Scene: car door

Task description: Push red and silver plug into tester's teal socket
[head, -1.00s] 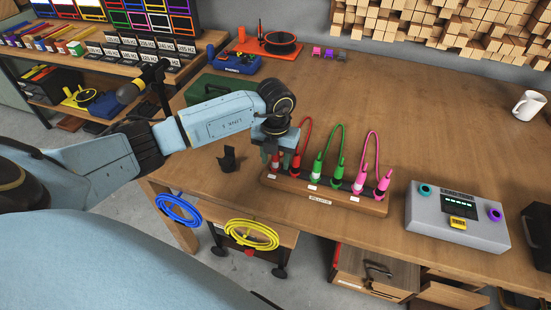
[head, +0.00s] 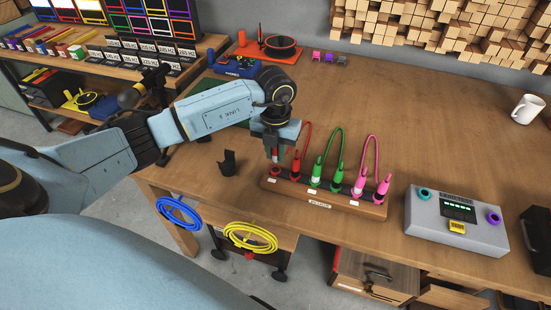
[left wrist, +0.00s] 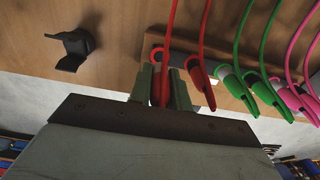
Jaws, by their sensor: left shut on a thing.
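My left gripper (head: 275,151) is shut on the red and silver plug (head: 276,156), just above the left end of the wooden rack (head: 325,199). In the left wrist view the plug (left wrist: 163,88) sits between the two fingers; its silver part is hard to make out. A red cable joins it to a red plug (head: 295,166) still in the rack. The grey tester (head: 455,232) lies right of the rack, with its teal socket (head: 425,191) at upper left, open and empty. My right gripper is not in view.
Green plugs (head: 316,172) and pink plugs (head: 382,186) stand in the rack with looped cables. A black holder (head: 228,162) stands left of the rack. The tester also has a purple socket (head: 494,217). A mug (head: 527,108) is far right. The table behind the rack is clear.

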